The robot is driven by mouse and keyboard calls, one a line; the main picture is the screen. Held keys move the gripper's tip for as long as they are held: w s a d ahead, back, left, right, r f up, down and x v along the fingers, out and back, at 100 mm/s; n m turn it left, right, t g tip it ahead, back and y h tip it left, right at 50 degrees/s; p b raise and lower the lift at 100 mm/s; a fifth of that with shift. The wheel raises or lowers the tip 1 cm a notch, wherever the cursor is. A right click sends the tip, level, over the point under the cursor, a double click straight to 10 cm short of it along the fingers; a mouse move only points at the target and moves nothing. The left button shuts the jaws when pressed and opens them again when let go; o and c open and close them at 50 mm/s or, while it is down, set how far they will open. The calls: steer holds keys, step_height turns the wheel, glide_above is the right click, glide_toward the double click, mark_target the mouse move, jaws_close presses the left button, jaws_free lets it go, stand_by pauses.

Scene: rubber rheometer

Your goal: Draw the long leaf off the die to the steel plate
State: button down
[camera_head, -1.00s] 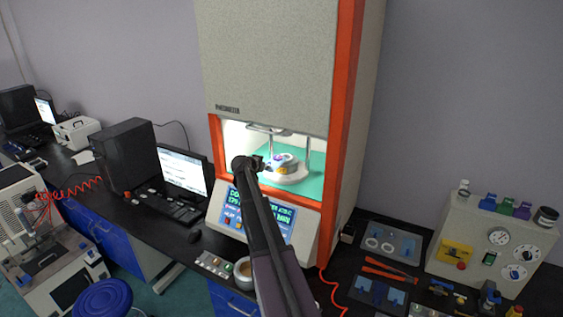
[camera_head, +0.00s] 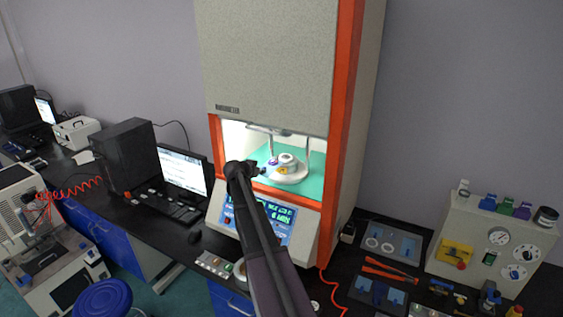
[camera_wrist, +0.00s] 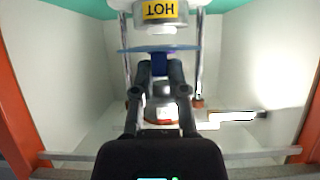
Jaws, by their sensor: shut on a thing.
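My gripper (camera_wrist: 160,72) is shut on the long leaf (camera_wrist: 132,49), a thin blue sheet seen nearly edge-on across the fingertips in the wrist view. In the head view my gripper (camera_head: 262,170) is at the mouth of the lit chamber, left of the white round die (camera_head: 288,160). A bluish-purple bit shows between gripper and die there. In the wrist view the die's yellow HOT label (camera_wrist: 160,10) appears upside down beyond the leaf. I cannot tell whether the leaf still touches the die. I cannot tell the steel plate for certain.
An orange-edged frame (camera_head: 335,150) bounds the chamber, with upright posts inside. The control panel (camera_head: 275,215) is below the opening. On the right bench lie a tray with rings (camera_head: 412,246), orange-handled tools (camera_head: 388,270) and a plate with blue pieces (camera_head: 372,297).

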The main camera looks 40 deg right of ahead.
steer(key=s+a, duration=0.3)
steer(key=a, duration=0.4)
steer(key=shift+a, duration=0.35)
stand_by(1.0)
steer(key=shift+s, duration=0.1)
